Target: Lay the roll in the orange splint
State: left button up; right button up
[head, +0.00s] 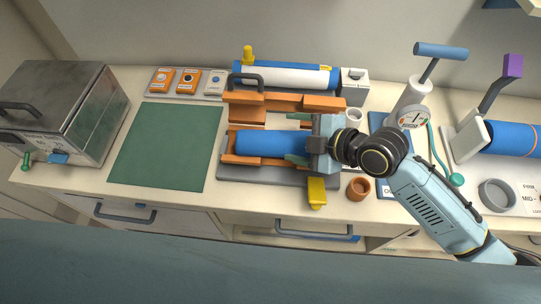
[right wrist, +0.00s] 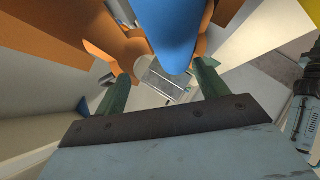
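The blue roll (head: 268,143) lies lengthwise in the front channel of the orange splint (head: 244,159), with orange showing at its left end and along its front side. My right gripper (head: 298,139) is at the roll's right end. Its two green fingers are spread, one behind the roll and one in front. In the right wrist view, the roll (right wrist: 175,32) comes in from the top between the fingers (right wrist: 165,75), with a gap at least on the left. The gripper hides the roll's right end. My left gripper is not in view.
A green mat (head: 168,147) is clear at the left, beside a metal box (head: 75,105). A blue-and-white cylinder (head: 285,76) lies behind the splint. A brown cup (head: 358,188), a white cup (head: 353,115) and a gauge pump (head: 411,113) stand close to my right arm.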

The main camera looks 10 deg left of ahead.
jog(key=shift+o, duration=0.8)
jog(key=shift+s+d, duration=0.1)
jog(key=shift+d, duration=0.1)
jog(key=b+v, duration=0.1)
jog(key=v, duration=1.2)
jog(key=shift+r, duration=0.15)
